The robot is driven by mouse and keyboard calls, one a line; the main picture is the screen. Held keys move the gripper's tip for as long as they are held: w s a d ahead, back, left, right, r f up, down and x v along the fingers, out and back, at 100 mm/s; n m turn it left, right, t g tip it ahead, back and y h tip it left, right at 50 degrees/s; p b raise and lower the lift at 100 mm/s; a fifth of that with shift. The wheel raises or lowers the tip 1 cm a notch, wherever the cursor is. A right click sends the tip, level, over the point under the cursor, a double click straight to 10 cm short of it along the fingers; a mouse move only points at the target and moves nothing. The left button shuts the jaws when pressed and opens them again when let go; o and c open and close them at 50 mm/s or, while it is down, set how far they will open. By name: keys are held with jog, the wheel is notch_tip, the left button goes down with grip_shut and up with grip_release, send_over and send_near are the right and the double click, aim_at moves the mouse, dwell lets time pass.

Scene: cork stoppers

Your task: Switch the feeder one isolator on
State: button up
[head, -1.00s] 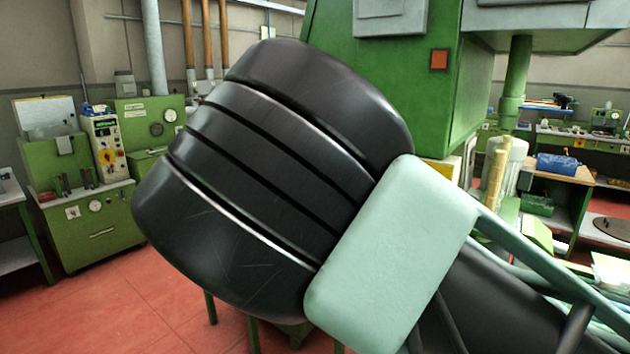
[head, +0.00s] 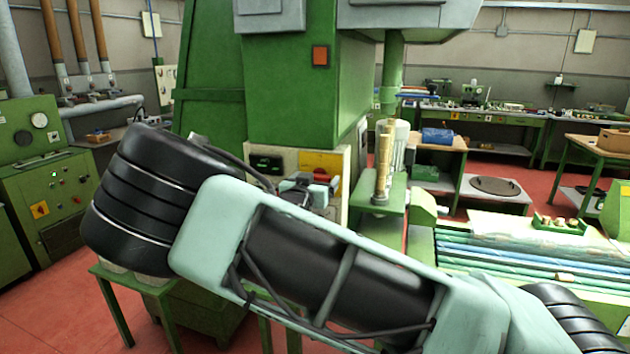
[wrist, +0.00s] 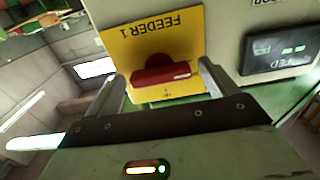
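The feeder one isolator is a red rotary handle (wrist: 166,75) on a yellow plate (wrist: 118,45) marked FEEDER 1, upside down in the wrist view. The handle's bar lies nearly level across that picture, with a pale mark at its right end. Small lettering by the handle is too blurred to read. My gripper (wrist: 159,70) is open, with one finger beyond each end of the bar and gaps showing. Whether the fingertips reach as deep as the handle is unclear. In the head view the yellow plate (head: 318,160) shows on the green machine, with my gripper (head: 318,186) before it.
A black display panel (wrist: 280,52) with green lights sits beside the yellow plate on the same cream box. In the head view, a brass-coloured column (head: 381,165) and a green ledge (head: 378,200) stand just right of it. A green table (head: 112,272) stands below my arm.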

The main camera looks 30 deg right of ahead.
jog(key=c, duration=0.8)
jog(key=shift+f+m+b, duration=0.15)
jog(key=shift+m+b, duration=0.15)
jog(key=shift+b, duration=0.15)
jog(key=m+b, duration=1.7)
jog(key=b, duration=0.7)
jog(key=shift+m+b, duration=0.3)
jog(key=shift+b, duration=0.1)
